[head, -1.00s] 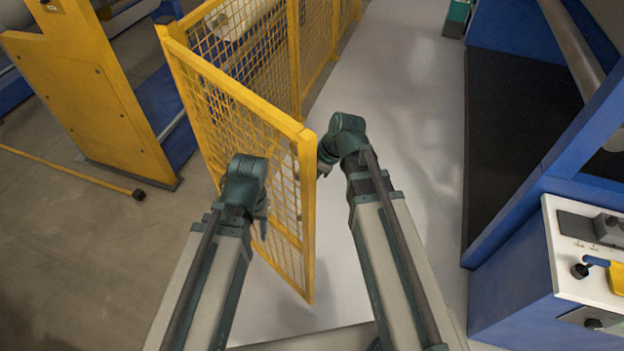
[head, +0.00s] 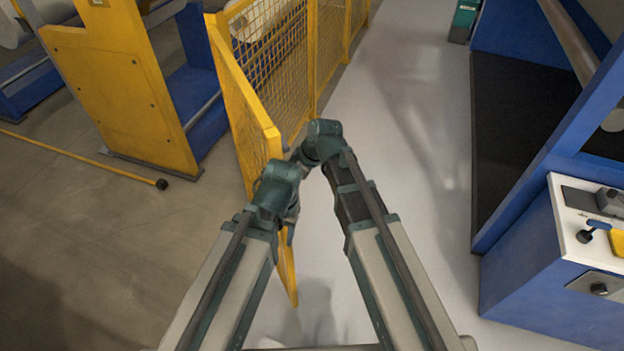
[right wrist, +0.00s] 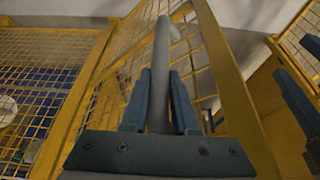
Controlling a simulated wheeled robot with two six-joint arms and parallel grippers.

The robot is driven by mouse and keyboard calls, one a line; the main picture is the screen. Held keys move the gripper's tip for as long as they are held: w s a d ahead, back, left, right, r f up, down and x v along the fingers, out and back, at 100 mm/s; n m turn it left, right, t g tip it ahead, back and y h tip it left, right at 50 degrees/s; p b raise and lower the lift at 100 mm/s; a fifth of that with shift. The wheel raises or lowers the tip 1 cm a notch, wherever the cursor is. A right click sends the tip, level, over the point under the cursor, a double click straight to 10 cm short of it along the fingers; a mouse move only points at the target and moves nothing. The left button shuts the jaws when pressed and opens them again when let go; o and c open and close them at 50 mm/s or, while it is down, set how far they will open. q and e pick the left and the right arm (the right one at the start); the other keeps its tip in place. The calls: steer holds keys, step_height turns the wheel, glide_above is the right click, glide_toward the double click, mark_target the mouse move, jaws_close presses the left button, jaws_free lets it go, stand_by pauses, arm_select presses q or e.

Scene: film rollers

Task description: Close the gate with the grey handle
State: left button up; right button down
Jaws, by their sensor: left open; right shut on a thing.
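The yellow mesh gate (head: 245,110) stands in the middle of the head view, seen nearly edge-on. In the right wrist view its frame (right wrist: 228,75) and mesh fill the middle. The grey handle (right wrist: 161,60) is an upright bar there. My right gripper (right wrist: 159,85) is shut on it, with a dark blue finger on each side. In the head view my right gripper (head: 303,163) is at the gate's free edge, its fingers mostly hidden. My left gripper (head: 290,220) is open beside the gate's free edge, partly hiding it. Its blue fingers also show at the right of the wrist view (right wrist: 297,95).
A yellow mesh fence (head: 325,45) runs back from the gate. A yellow machine frame (head: 125,85) and a pole (head: 80,157) on the floor are at left. A blue machine with a control panel (head: 595,225) stands at right. The pale walkway (head: 410,150) is clear.

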steer(key=a, duration=0.1)
steer(key=s+a, duration=0.1)
steer(key=a, duration=0.1)
steer(key=s+a, duration=0.1)
steer(key=a, duration=0.1)
steer(key=shift+s, duration=0.25)
steer(key=shift+d, duration=0.1)
steer(key=c, duration=0.7)
jaws_free()
steer(key=shift+r, duration=0.1)
steer(key=p+v, duration=1.2)
steer(key=v, duration=0.1)
steer(key=shift+s+d+r+p, duration=0.1)
steer(key=shift+d+r+p, duration=0.15)
steer(key=shift+p, duration=0.1)
